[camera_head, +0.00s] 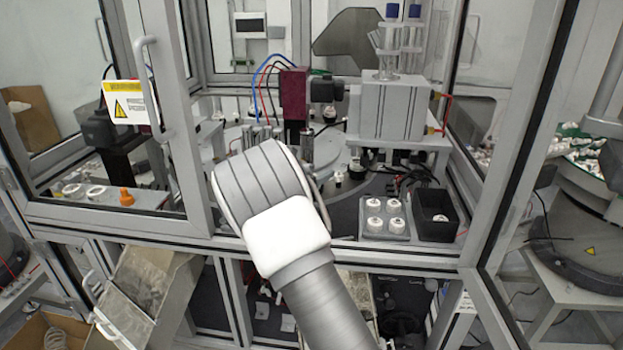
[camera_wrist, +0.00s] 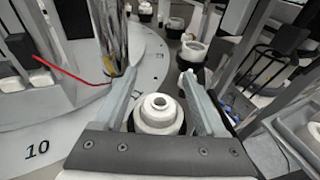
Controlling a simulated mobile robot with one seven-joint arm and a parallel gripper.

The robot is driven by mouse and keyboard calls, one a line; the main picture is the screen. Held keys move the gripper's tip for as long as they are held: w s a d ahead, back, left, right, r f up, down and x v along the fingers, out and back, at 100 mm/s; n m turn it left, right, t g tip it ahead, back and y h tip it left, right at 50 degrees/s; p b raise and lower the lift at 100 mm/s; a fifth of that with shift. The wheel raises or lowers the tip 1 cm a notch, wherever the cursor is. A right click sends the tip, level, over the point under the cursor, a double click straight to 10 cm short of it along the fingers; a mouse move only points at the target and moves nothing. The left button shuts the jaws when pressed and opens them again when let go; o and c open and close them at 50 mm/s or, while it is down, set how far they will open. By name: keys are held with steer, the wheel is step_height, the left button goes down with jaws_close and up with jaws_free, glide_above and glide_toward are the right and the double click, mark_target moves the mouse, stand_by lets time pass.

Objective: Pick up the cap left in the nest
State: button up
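A white cap (camera_wrist: 158,112) with a raised, holed centre sits low in the middle of the wrist view, with a dark nest partly visible around it. My gripper (camera_wrist: 160,72) is open, with one finger on each side of this cap in the picture. I see a gap on both sides, and no contact is clear. Another white cap (camera_wrist: 192,50) sits on a black nest farther off, beyond the right finger. In the head view my own arm hides the gripper and the cap between its fingers.
A numbered round table (camera_wrist: 75,115) with a shiny metal post (camera_wrist: 110,38) lies to the left. In the head view, a grey tray (camera_head: 386,235) holds several white caps beside a black bin (camera_head: 436,230). Cell frame posts and a door stand around my arm.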

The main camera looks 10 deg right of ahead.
steer(key=c, duration=0.8)
